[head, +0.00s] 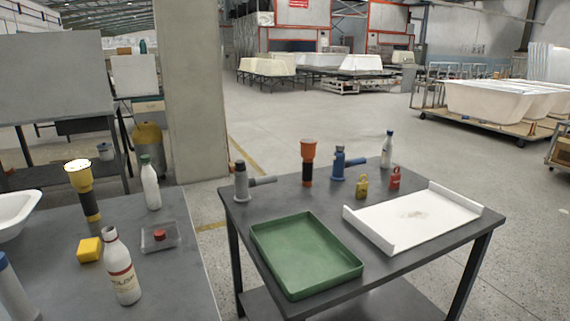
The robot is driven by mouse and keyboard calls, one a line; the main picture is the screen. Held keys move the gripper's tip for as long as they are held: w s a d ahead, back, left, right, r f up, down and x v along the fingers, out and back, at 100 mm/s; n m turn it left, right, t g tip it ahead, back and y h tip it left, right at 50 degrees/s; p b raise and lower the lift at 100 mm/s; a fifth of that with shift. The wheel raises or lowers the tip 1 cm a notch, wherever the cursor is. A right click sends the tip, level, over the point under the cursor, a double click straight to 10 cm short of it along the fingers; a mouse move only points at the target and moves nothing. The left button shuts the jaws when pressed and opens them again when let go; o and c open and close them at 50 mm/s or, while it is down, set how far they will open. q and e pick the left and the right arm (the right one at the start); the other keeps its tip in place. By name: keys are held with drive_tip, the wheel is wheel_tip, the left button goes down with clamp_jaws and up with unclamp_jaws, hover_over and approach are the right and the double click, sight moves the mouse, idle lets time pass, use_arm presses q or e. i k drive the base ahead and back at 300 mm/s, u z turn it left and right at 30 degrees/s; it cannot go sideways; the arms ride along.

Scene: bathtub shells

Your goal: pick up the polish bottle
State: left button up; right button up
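A white bottle with a bare neck and a red-banded label (122,275) stands upright near the front of the left table; its printed lettering looks like "POLISH" but is small. A white bottle with a green cap (151,188) stands farther back on that table. A bottle with a blue cap (14,292) is partly cut off at the lower left edge. Another white bottle with a blue cap (387,152) stands at the back of the right table. Neither of my grippers is in view.
The left table (185,290) also holds a yellow-black torch-like tool (80,185), a yellow block (89,250), a clear box (160,238) and a white basin (15,212). The right table (375,262) holds a green tray (300,250), a white tray (415,222) and several tools. A gap separates the tables.

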sight(118, 259)
drive_tip(key=u, duration=1.35)
drive_tip(key=k, duration=0.35)
drive_tip(key=u, duration=0.15)
